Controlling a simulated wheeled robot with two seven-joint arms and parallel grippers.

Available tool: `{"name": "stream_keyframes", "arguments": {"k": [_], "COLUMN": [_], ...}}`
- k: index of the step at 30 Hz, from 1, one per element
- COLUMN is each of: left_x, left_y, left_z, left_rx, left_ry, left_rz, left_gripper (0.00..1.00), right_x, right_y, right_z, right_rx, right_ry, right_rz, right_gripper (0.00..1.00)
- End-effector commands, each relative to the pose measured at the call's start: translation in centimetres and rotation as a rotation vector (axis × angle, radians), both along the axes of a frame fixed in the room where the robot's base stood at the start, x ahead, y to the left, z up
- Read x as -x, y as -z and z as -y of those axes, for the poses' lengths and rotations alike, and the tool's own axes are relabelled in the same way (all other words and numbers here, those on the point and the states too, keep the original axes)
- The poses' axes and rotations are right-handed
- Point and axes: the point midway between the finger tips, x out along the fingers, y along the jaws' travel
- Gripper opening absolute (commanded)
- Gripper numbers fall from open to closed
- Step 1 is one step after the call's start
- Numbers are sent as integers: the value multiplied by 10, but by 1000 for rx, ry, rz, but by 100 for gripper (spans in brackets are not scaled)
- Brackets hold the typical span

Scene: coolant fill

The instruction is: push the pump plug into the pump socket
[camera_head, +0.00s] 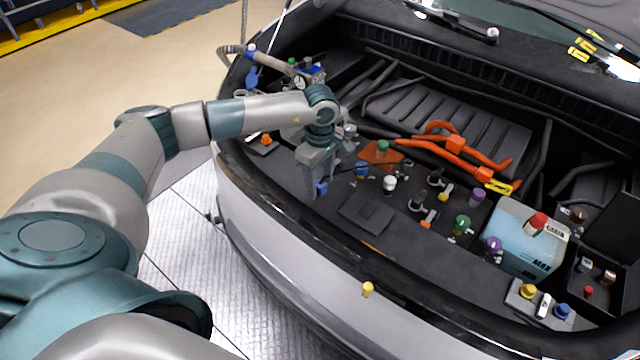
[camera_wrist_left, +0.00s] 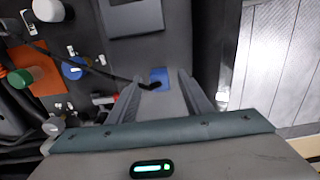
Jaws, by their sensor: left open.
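My left gripper (camera_head: 320,184) points down over the front left part of the engine bay, its jaws open. In the left wrist view its two fingers (camera_wrist_left: 160,88) stand on either side of a small blue block (camera_wrist_left: 158,76), which seems to be the pump plug. The blue block also shows by the fingertips in the head view (camera_head: 321,188). A thin black cable (camera_wrist_left: 110,74) runs to it. I cannot tell whether the fingers touch it. A blue round fitting (camera_wrist_left: 72,68) lies close by. I cannot make out which part is the pump socket. My right gripper is not in view.
A dark flat plate (camera_head: 367,214) lies right of the gripper. An orange pad with a green cap (camera_head: 382,147) and a white cap (camera_head: 390,183) stand near. Orange cables (camera_head: 455,145) and a pale blue tank (camera_head: 522,240) are farther right. The car's front edge (camera_head: 290,222) borders the bay.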

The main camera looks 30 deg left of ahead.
Motion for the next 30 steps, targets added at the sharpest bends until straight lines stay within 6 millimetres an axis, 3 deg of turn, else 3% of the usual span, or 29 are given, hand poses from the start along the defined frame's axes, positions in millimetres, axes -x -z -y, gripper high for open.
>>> {"name": "stream_keyframes", "arguments": {"k": [15, 17, 21, 30], "left_x": [0, 0, 0, 0], "left_y": [4, 4, 3, 3], "left_z": [0, 0, 0, 0], "left_rx": [0, 0, 0, 0], "left_ry": [0, 0, 0, 0], "left_rz": [1, 1, 1, 1], "left_gripper": [45, 36, 2, 1], "right_x": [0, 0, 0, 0], "right_y": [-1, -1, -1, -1], "right_z": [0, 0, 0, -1], "right_rx": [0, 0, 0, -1], "right_ry": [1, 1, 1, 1], "right_rz": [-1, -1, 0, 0], "right_gripper": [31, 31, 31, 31]}}
